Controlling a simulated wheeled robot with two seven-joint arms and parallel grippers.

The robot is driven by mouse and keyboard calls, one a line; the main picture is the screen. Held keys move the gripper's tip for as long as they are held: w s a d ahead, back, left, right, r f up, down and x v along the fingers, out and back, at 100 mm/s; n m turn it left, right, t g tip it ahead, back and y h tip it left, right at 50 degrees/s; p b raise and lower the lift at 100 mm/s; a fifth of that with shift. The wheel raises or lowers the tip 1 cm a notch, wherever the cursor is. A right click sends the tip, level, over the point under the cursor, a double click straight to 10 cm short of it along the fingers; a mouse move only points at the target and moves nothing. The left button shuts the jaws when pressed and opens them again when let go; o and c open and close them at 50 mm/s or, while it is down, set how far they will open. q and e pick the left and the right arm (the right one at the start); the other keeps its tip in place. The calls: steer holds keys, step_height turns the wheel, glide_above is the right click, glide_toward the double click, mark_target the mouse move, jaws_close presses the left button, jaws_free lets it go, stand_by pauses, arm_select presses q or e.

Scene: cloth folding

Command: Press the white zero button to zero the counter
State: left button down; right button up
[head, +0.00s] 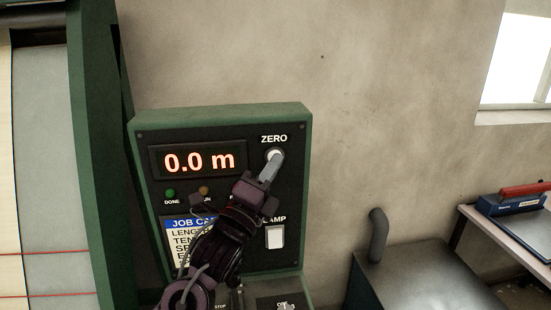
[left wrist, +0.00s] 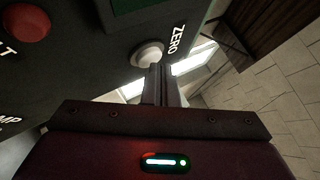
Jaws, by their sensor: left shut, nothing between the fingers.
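The white zero button (head: 273,155) sits under the "ZERO" label at the upper right of the control panel (head: 290,210). The counter display (head: 199,160) reads 0.0 m in red. My left gripper (head: 275,160) is shut and empty, with its fingertips at the button, covering part of it. In the left wrist view the shut fingertips (left wrist: 157,68) are right at the lower edge of the white button (left wrist: 149,54). I cannot tell whether the button is pushed in. My right gripper is in neither view.
A red button (left wrist: 27,22) shows in the left wrist view. A grey box with a pipe (head: 378,235) stands at the right.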

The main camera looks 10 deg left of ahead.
arm_select(q)
steer(key=shift+s+d, duration=0.25)
steer(key=shift+s, duration=0.35)
steer(key=shift+s+d+b, duration=0.25)
steer(key=shift+s+d, duration=0.05)
steer(key=shift+s, duration=0.45)
steer(key=shift+s+d+b, duration=0.2)
steer(key=shift+s+d, duration=0.15)
steer(key=shift+s, duration=0.45)
steer(key=shift+s+d+b, duration=0.25)
steer(key=shift+s+d, duration=0.05)
steer(key=shift+s, duration=0.45)
